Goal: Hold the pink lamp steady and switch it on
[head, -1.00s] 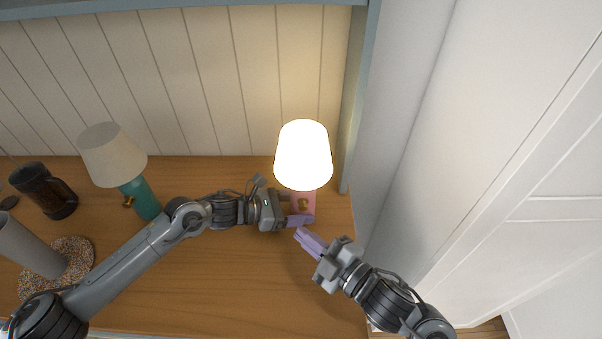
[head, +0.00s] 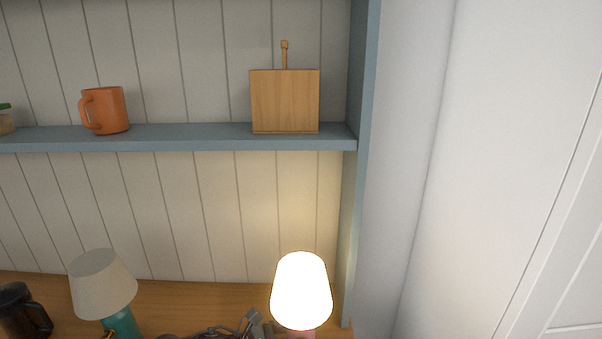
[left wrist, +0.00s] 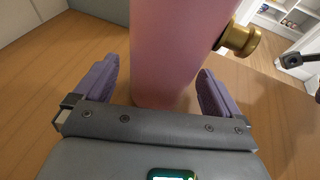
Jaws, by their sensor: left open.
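The pink lamp (head: 301,290) stands at the right end of the wooden counter in the head view, its shade glowing bright white. Only a sliver of its pink base shows there. In the left wrist view the pink base (left wrist: 178,45) stands upright between the two purple fingers of my left gripper (left wrist: 160,90), with gaps on both sides. The jaws are open around it. A brass knob (left wrist: 238,38) sticks out from the base at the upper right. In the head view only part of my left arm shows at the bottom edge. My right gripper is not clearly in view.
A teal lamp with a grey, unlit shade (head: 102,284) stands to the left, beside a dark mug (head: 22,312). A blue shelf (head: 190,138) above holds an orange mug (head: 105,110) and a wooden box (head: 285,100). A blue upright (head: 350,230) and white wall close the right side.

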